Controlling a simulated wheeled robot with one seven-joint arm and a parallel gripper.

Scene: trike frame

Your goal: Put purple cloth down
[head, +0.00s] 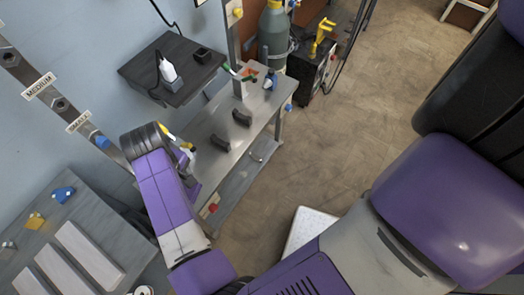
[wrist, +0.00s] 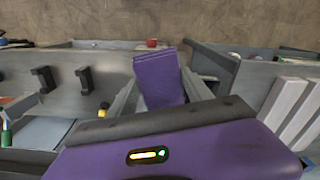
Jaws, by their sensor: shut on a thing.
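The purple cloth (wrist: 160,80) shows in the wrist view as a folded, roughly rectangular piece. It stands up between the two grey fingers of my gripper (wrist: 161,92), which is shut on it. In the wrist view the cloth is over the gap between the grey workbench (wrist: 105,68) and another grey surface on the right. In the head view my purple arm reaches to the left end of the workbench (head: 230,165), and I cannot make out the cloth there. I cannot tell whether the cloth touches any surface.
Two dark brackets (head: 242,118) (head: 218,143) lie on the workbench, with a tool holder (head: 242,88) at its far end. A red item (head: 213,208) is low at the front. White blocks (head: 88,255) lie on the lower left table. Open floor (head: 330,140) is right of the workbench.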

